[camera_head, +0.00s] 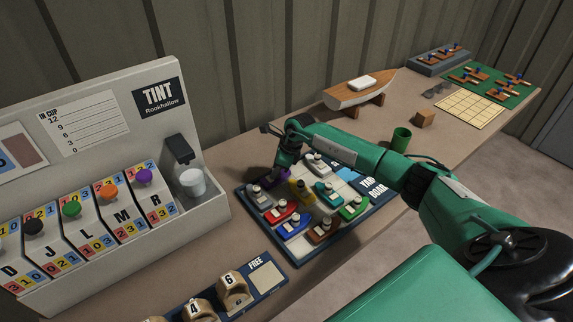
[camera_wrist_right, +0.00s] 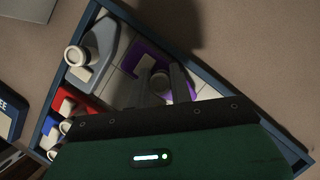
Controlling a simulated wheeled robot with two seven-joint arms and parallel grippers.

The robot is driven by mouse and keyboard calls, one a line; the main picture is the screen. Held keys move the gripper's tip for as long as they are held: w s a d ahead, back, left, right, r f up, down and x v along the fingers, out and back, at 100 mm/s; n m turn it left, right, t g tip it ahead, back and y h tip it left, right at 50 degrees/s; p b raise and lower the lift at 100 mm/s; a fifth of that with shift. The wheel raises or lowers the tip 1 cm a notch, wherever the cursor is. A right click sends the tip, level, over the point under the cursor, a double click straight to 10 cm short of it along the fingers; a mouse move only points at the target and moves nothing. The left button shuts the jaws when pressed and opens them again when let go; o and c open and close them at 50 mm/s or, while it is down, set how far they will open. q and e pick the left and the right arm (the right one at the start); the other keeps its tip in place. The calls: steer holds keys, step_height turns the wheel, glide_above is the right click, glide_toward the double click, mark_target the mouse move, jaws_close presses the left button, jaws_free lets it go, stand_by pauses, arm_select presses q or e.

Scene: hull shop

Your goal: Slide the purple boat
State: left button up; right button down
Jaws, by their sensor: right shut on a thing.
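The purple boat (camera_head: 276,188) lies on the yard board (camera_head: 293,260) near its far left corner, partly hidden by my right gripper (camera_head: 283,171). In the right wrist view, the purple boat (camera_wrist_right: 147,52) has its pale funnel between the two fingers of my right gripper (camera_wrist_right: 162,80). The right gripper is shut on it, and the boat is at board level. My left gripper is not in view.
A grey boat (camera_head: 258,197) sits left of the purple one.

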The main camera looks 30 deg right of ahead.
steer(key=shift+a, duration=0.2)
steer(key=shift+d, duration=0.1)
steer(key=c, duration=1.3)
jaws_free()
steer(key=shift+o, duration=0.2)
arm_select(q)
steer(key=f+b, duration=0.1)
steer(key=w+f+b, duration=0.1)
steer(key=b, duration=0.1)
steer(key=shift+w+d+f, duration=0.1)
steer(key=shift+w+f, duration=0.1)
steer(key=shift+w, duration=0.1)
arm_select(e)
steer(key=v, duration=1.3)
steer(key=shift+s+r, duration=0.15)
steer(key=shift+r, duration=0.2)
